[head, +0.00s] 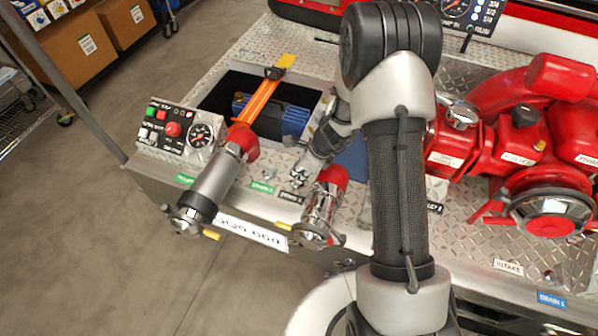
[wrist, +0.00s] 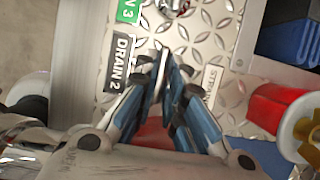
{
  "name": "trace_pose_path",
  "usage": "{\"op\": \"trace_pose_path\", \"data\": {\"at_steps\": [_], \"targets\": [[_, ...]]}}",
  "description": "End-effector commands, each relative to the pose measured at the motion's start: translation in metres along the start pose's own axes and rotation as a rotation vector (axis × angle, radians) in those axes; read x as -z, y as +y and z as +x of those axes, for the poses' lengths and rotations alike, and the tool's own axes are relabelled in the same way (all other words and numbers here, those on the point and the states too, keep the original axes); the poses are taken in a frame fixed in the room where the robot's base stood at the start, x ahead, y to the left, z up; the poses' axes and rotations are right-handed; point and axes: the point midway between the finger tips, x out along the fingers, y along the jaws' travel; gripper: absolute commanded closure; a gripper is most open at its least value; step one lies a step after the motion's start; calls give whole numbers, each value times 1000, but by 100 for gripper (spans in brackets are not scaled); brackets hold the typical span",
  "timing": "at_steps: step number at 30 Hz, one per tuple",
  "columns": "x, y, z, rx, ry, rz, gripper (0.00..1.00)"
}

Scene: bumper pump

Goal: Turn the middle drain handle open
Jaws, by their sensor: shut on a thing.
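The black DRAIN 2 label (wrist: 122,63) shows in the wrist view, and the same label is small in the head view (head: 291,197). My gripper (wrist: 164,66) has its blue-grey fingers closed together just beside this label, low over the diamond plate. In the head view my gripper (head: 299,177) points down between the two chrome outlets. It is shut on the middle drain handle, which the fingers almost wholly hide; its turn angle cannot be told. A green DRAIN 3 label (head: 262,187) lies to the left, with a small chrome handle (head: 268,175) near it.
Behind is an open bin (head: 210,97) with a blue case (head: 296,119). Red pump piping (head: 490,140) fills the right. A gauge panel (head: 180,130) sits left.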

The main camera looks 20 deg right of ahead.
Motion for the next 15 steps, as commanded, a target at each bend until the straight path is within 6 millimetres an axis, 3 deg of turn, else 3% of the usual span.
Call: {"op": "trace_pose_path", "data": {"at_steps": [15], "targets": [[0, 0, -1, -31, 0, -71, 100]]}}
